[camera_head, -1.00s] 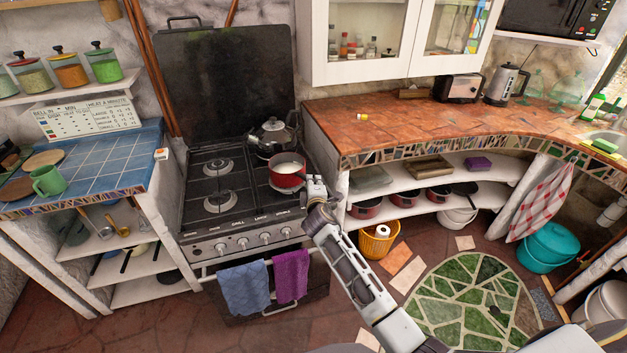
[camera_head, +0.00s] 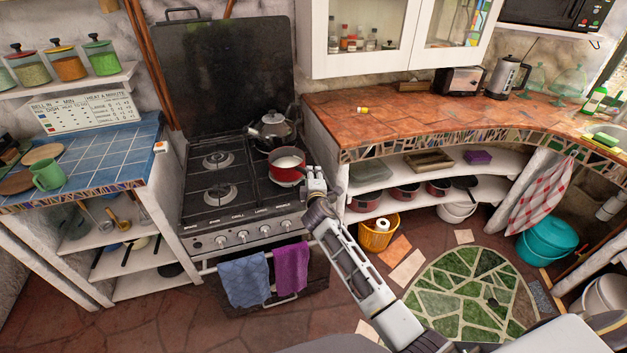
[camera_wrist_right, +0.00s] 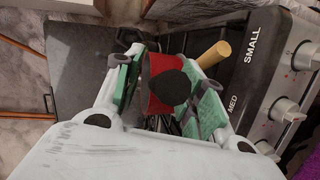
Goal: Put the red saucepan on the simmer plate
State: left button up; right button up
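The red saucepan (camera_head: 287,175), with white contents, is upright at the right front of the black stove top (camera_head: 246,196). A simmer plate cannot be made out; what lies directly under the pan is hidden. My right gripper (camera_head: 314,181) is at the pan's right side. In the right wrist view, the red pan wall (camera_wrist_right: 163,66) shows beyond the green-padded fingers of my right gripper (camera_wrist_right: 166,72). A dark rounded end (camera_wrist_right: 170,88), apparently the pan's handle, lies between them. Contact on both sides is not clear. My left gripper is out of view.
A dark kettle (camera_head: 272,132) stands just behind the saucepan. The left front and left back burners (camera_head: 221,193) are empty. A tan cylindrical thing (camera_wrist_right: 214,55) is beside the pan in the wrist view. Two towels (camera_head: 246,280) hang on the oven rail.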

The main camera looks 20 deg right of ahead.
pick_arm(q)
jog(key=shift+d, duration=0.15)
pick_arm(e)
jog(key=shift+r, duration=0.1)
jog(key=shift+s, duration=0.45)
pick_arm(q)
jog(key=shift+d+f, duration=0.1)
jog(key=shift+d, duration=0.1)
pick_arm(e)
jog(key=v, duration=1.1)
jog(key=shift+a, duration=0.1)
